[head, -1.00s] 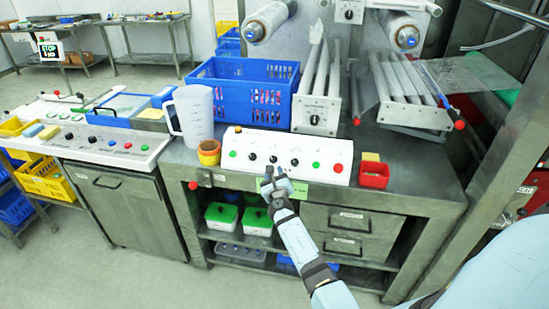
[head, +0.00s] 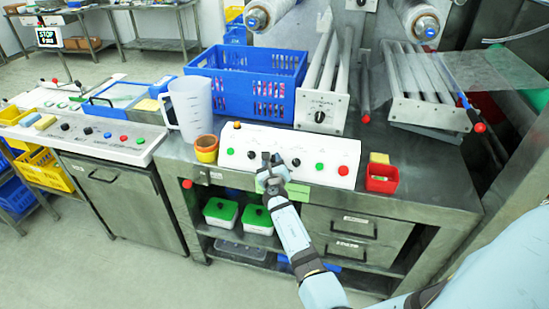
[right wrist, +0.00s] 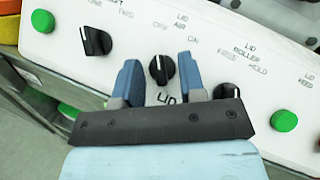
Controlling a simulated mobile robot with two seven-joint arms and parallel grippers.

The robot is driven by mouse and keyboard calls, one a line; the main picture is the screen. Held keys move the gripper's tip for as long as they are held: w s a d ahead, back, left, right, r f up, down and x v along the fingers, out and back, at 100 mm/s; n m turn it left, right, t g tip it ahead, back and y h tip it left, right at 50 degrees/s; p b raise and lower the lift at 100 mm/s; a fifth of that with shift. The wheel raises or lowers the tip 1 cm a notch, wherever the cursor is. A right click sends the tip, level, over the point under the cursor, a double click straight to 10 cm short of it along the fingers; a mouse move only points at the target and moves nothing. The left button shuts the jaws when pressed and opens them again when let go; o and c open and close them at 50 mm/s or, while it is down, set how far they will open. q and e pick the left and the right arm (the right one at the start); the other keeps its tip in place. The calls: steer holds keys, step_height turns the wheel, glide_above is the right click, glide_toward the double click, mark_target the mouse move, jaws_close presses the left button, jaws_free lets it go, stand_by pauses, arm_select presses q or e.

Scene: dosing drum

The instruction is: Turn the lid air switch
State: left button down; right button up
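The lid air switch is a black rotary knob (right wrist: 160,68) with a white pointer line, below a "LID AIR" label on the sloped white panel (right wrist: 300,160). Its pointer stands nearly upright, leaning slightly left. In the right wrist view my right gripper (right wrist: 158,80) is open, with its two blue fingers left and right of this knob and visible gaps on both sides. In the head view the right gripper (head: 270,161) is at the panel's knob row and partly covers it. My left gripper is not in view.
A similar black knob (right wrist: 96,42) sits to the left and the lid roller knob (right wrist: 227,90) close to the right finger. Green buttons (right wrist: 284,120) lie farther out. An orange cup (head: 206,148) and a red bin (head: 382,178) flank the panel; a blue crate (head: 230,95) stands behind.

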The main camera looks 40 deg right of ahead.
steer(key=shift+w+d, duration=0.1)
steer(key=shift+w, duration=0.1)
jaws_close()
